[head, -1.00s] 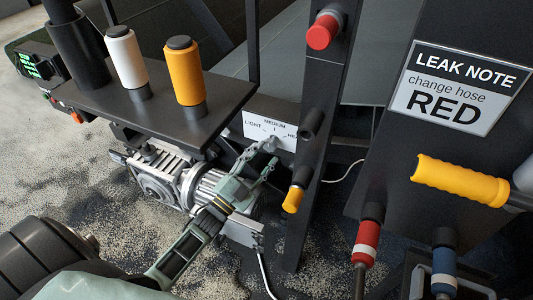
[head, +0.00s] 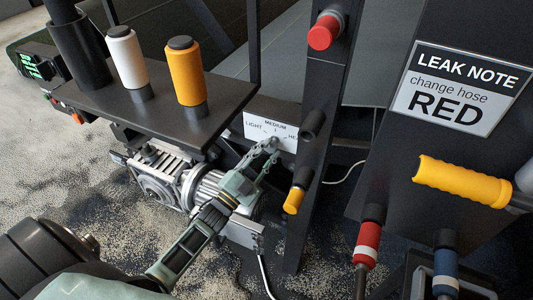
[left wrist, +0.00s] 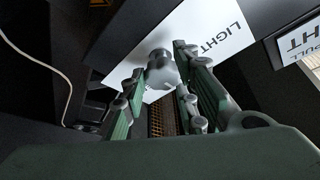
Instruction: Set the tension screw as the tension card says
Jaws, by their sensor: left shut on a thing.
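The tension screw is a pale grey rounded knob (left wrist: 162,71) on a white scale plate (head: 258,124). The plate reads LIGHT at left, MEDIUM in the middle and a word starting HE at right, partly hidden. My left gripper (head: 270,147) reaches up to the plate, its fingers shut on the knob; in the left wrist view the knob sits between the fingertips. The exact pointing of the knob is hard to read. A white card (left wrist: 302,42), cut off at the wrist view's right edge, shows parts of words, seemingly PULL and LIGHT. My right gripper is not in view.
A motor (head: 165,180) lies below the plate. A shelf (head: 150,112) holds a white spool (head: 126,58) and an orange spool (head: 185,72). A dark post (head: 315,110) carries red, black and yellow knobs. A LEAK NOTE sign (head: 460,88) and hose handles stand at right.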

